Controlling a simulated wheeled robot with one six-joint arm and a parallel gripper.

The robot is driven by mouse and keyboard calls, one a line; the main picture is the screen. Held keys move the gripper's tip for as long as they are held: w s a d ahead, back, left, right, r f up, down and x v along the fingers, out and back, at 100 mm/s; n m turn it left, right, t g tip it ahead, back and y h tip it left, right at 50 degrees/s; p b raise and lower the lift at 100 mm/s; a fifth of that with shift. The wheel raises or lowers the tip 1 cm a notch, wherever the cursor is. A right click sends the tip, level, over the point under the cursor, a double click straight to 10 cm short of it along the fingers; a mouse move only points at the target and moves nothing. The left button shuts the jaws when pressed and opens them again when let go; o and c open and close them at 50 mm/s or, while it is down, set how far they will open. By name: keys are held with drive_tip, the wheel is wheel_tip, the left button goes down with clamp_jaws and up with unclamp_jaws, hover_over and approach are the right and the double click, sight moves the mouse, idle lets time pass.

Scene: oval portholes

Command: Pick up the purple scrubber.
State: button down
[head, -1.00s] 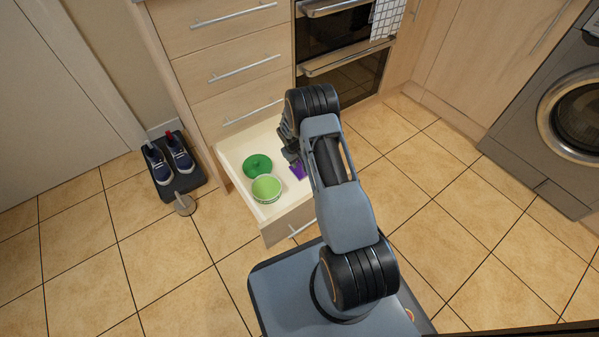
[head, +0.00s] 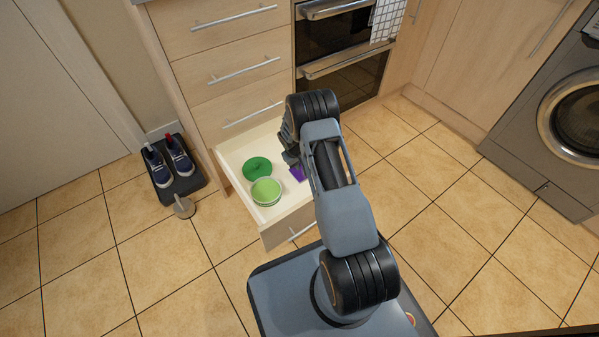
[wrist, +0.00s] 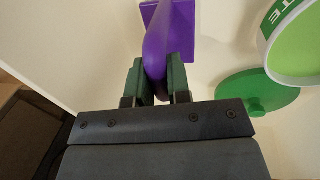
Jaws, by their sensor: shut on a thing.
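The purple scrubber (head: 297,174) is inside the open bottom drawer (head: 232,153), mostly hidden in the head view by my arm. In the wrist view the scrubber (wrist: 165,30) shows a raised handle over a flat purple base. My gripper (wrist: 160,72) has its two dark green fingers on either side of the handle, shut on it. In the head view my gripper (head: 291,157) points down into the drawer. I cannot tell whether the base touches the drawer floor.
Shoes on a dark mat (head: 196,183) stand on the floor to the left. The tiled floor at right is clear.

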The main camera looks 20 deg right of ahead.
drive_tip(key=shift+r, duration=0.1)
drive_tip(key=shift+r+p, duration=0.45)
drive_tip(key=shift+r, duration=0.1)
wheel_tip(320, 180, up, 3)
drive_tip(key=shift+f+p, duration=0.1)
drive_tip(key=shift+p, duration=0.85)
drive_tip(key=s+a+r+p, duration=0.5)
drive_tip(key=s+a+r, duration=0.3)
drive_tip(key=a, duration=0.3)
drive_tip(key=shift+a+r, duration=0.3)
drive_tip(key=shift+r, duration=0.2)
